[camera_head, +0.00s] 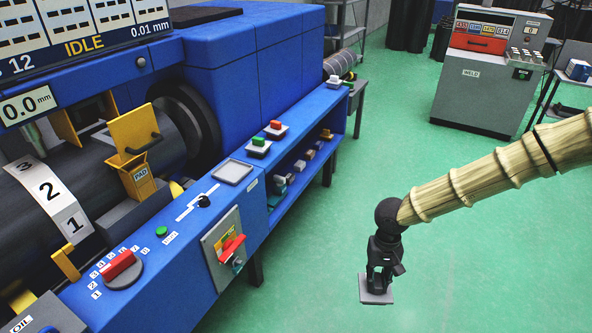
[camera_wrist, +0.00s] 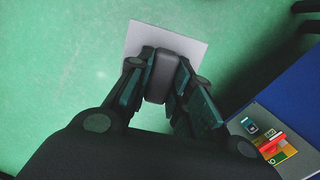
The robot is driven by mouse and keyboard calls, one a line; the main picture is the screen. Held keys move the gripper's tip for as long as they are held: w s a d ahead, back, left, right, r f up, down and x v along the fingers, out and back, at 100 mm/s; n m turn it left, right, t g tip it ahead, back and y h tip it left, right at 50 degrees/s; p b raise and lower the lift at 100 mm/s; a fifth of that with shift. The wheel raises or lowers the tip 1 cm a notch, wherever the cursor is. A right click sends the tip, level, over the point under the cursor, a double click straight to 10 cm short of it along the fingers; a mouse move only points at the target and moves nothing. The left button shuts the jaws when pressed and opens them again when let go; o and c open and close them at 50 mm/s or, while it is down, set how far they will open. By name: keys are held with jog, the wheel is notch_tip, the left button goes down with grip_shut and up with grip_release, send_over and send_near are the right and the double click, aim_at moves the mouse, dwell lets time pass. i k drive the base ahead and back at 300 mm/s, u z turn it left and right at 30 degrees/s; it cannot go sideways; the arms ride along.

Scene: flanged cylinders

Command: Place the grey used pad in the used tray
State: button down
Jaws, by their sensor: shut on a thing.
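The grey pad (camera_head: 376,298) is a flat square plate. It hangs under my gripper (camera_head: 380,268), over the green floor, right of the blue machine. In the wrist view my gripper (camera_wrist: 160,85) is shut on a darker grey block on the pad's middle, and the pale plate (camera_wrist: 192,45) shows beyond the fingertips. A shallow pale square tray (camera_head: 233,171) lies on the blue machine's ledge, left of and well apart from my gripper. It looks empty, and no label on it can be read.
The blue bench front carries a lever panel (camera_head: 228,248) with a red handle, also in the wrist view (camera_wrist: 270,145). Red and green button boxes (camera_head: 258,147) stand behind the tray. A yellow PAD holder (camera_head: 142,176) is on the machine. Green floor (camera_head: 310,235) between bench and gripper is clear.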

aim_at(232, 173)
jog(key=z, duration=1.35)
jog(key=k, duration=1.2)
jog(key=u, duration=1.7)
jog(key=i, duration=1)
